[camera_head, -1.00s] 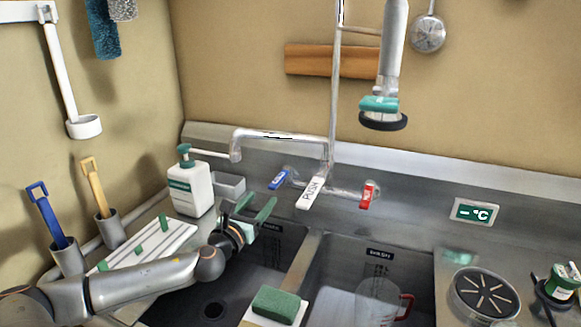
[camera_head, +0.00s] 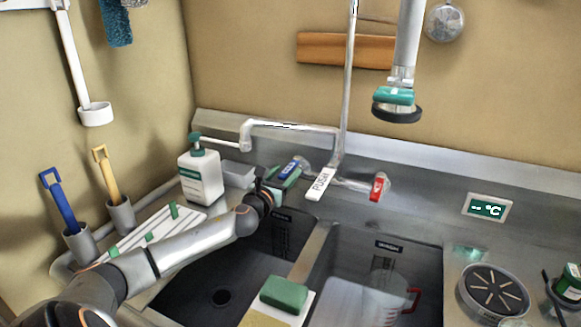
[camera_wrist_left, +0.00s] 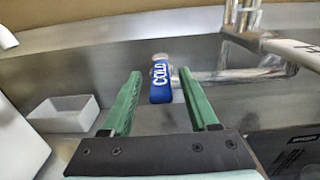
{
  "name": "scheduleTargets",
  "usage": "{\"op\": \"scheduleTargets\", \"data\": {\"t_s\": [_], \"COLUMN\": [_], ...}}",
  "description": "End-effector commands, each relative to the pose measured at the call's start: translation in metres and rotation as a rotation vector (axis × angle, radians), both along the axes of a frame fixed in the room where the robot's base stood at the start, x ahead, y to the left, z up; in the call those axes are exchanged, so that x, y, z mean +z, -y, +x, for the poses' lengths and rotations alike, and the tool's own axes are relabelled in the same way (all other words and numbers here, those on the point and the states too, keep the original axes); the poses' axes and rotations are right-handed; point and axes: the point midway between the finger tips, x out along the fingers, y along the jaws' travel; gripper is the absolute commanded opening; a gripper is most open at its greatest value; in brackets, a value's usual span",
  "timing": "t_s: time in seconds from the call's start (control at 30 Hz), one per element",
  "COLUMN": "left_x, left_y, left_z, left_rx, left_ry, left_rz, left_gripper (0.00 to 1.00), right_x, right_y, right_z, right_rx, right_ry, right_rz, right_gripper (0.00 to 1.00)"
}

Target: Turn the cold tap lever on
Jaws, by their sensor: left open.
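The blue cold tap lever (camera_head: 290,169) is on the left end of the tap body at the back of the sink. In the left wrist view the lever (camera_wrist_left: 160,84), marked COLD, points toward me between my green fingers, with wall showing on either side of it. My left gripper (camera_head: 284,176) is open and is right at the lever in the head view; its green fingers (camera_wrist_left: 164,98) stand on either side of the lever and seem not to touch it. The gripper partly hides the lever in the head view. My right gripper is not in view.
The white PUSH lever (camera_head: 320,184) and red lever (camera_head: 378,187) are right of the cold lever. A soap bottle (camera_head: 201,176) and a small grey tray (camera_head: 236,173) stand to the left. A green sponge (camera_head: 284,293) lies on the near sink edge.

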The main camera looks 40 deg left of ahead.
Motion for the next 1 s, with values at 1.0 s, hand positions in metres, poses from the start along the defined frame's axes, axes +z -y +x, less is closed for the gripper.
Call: {"op": "scheduleTargets", "data": {"t_s": [1.0], "left_x": [0.000], "left_y": [-0.011], "left_z": [0.036], "left_rx": [-0.002], "left_ry": [0.000], "left_rz": [0.000], "left_gripper": [0.28], "right_x": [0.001], "right_y": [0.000], "right_z": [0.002], "right_rx": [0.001], "right_ry": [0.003], "right_rz": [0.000], "right_gripper": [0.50]}}
